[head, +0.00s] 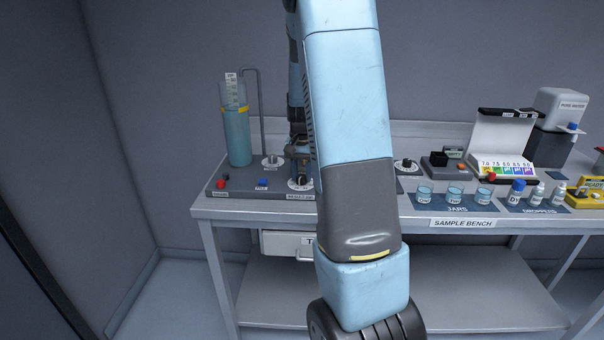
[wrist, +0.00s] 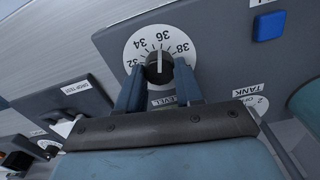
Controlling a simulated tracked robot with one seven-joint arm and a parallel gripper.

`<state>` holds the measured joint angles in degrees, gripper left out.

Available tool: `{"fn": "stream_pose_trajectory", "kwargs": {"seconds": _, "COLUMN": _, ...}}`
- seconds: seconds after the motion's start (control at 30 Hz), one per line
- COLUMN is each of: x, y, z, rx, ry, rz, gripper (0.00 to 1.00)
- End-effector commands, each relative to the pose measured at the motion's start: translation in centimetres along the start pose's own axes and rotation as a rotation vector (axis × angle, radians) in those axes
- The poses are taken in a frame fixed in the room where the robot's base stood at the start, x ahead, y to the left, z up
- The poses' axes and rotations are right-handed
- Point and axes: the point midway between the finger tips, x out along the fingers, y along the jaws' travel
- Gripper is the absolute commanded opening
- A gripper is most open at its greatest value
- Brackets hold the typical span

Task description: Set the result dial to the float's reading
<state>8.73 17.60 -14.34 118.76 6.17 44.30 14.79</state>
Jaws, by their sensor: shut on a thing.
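The result dial (wrist: 133,48) is a white disc with 32, 34, 36 and 38 readable around its black knob (wrist: 158,68). My gripper (wrist: 159,80) is shut on this knob, with one blue-grey finger on each side. A pale line on the knob points up toward the 34–36 side, too small to read exactly. In the head view the dial (head: 300,184) is at the front of the grey base, partly behind my arm. The float's scaled stem (head: 232,90) stands out of the tall blue-filled cylinder (head: 237,140). Its reading is too small to make out.
The base (head: 235,190) carries a red button (head: 222,183), a blue button (head: 263,183) and a second dial (head: 272,161). A thin bent pipe (head: 260,105) rises beside the cylinder. Jars (head: 455,196) and dropper bottles (head: 537,195) stand to the right on the bench.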

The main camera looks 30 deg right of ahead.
Motion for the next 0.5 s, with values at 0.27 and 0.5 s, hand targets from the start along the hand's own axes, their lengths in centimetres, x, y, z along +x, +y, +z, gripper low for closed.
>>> {"fn": "stream_pose_trajectory", "kwargs": {"seconds": 0.27, "x": 0.11, "y": 0.14, "z": 0.14, "rx": 0.26, "ry": -0.003, "rz": 0.003, "gripper": 0.05}}
{"fn": "stream_pose_trajectory", "kwargs": {"seconds": 0.5, "x": 0.12, "y": 0.2, "z": 0.17, "rx": 0.487, "ry": -0.003, "rz": 0.004, "gripper": 0.05}}
